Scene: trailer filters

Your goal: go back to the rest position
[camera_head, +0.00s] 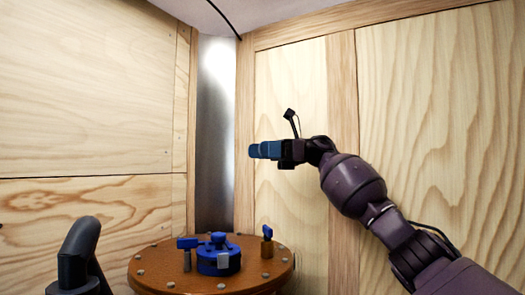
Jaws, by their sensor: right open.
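My right arm reaches in from the right side of the head view. My right gripper (264,150) is at its end, held in the air and pointing left, in front of the wooden wall. Its blue fingers are seen from the side, and nothing shows between them. It is above the round lid and well clear of it. My left gripper is not in view.
A round orange-brown lid (160,276) with bolts around its rim is at the bottom centre. It carries blue valve fittings (219,258). A dark curved pipe (76,250) stands at lower left. Wooden panel walls (85,90) and a metal corner strip (216,130) enclose the space.

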